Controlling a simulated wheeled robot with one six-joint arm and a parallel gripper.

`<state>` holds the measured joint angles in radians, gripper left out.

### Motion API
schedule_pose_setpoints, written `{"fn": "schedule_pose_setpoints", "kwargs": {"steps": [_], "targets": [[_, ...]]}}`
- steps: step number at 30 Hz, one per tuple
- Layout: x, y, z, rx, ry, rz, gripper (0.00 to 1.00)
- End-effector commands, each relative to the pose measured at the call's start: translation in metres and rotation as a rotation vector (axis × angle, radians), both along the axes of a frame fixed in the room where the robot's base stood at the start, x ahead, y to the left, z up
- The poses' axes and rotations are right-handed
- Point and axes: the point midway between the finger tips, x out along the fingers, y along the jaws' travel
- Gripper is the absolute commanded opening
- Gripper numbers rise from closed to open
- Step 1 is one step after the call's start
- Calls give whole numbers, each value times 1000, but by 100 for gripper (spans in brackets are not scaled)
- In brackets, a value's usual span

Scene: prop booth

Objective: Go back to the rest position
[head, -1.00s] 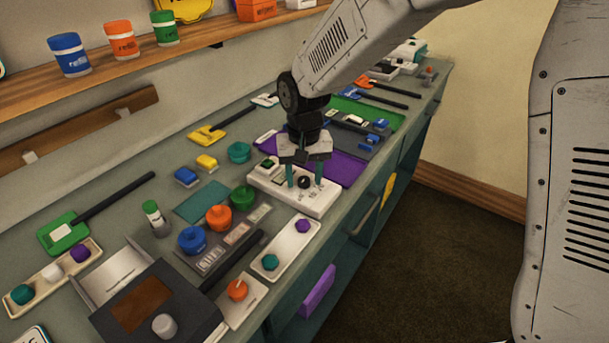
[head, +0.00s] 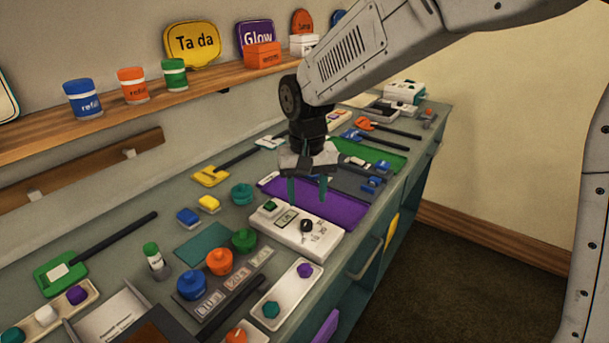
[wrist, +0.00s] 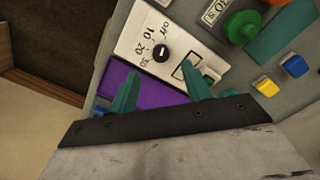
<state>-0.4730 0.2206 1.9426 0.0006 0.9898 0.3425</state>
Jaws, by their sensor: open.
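My gripper (head: 308,190) hangs from the arm above the counter with its two teal fingers pointing down, apart and with nothing between them. It is over the white dial box (head: 318,238) and the purple mat (head: 340,205), and looks raised clear of both. In the wrist view my gripper (wrist: 162,92) shows open. The black dial (wrist: 160,53) on the white box sits among printed markings, "off", 10, 20 and 30. A green button and a small framed window are also on the box.
Colored pots (head: 219,262), a white tray (head: 289,287) with two knobs, and several handled tools crowd the counter. A wooden shelf (head: 215,92) with refill jars and signs runs along the wall. The floor (head: 420,285) to the right is clear.

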Motion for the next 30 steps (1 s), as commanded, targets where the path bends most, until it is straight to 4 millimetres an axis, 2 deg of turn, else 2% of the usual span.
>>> {"fn": "schedule_pose_setpoints", "kwargs": {"steps": [3, 4, 11, 15, 21, 27, 30], "targets": [[-24, -12, -11, -30, 64, 60, 49], [-33, -19, -9, -34, 75, 77, 49], [-97, -87, 24, -37, 109, 108, 49], [-142, -131, 45, -26, 100, 94, 49], [-207, -183, 61, -9, 54, 42, 49], [-255, -215, 67, 3, -27, -45, 49], [-267, -224, 70, 7, -73, -87, 49]]}}
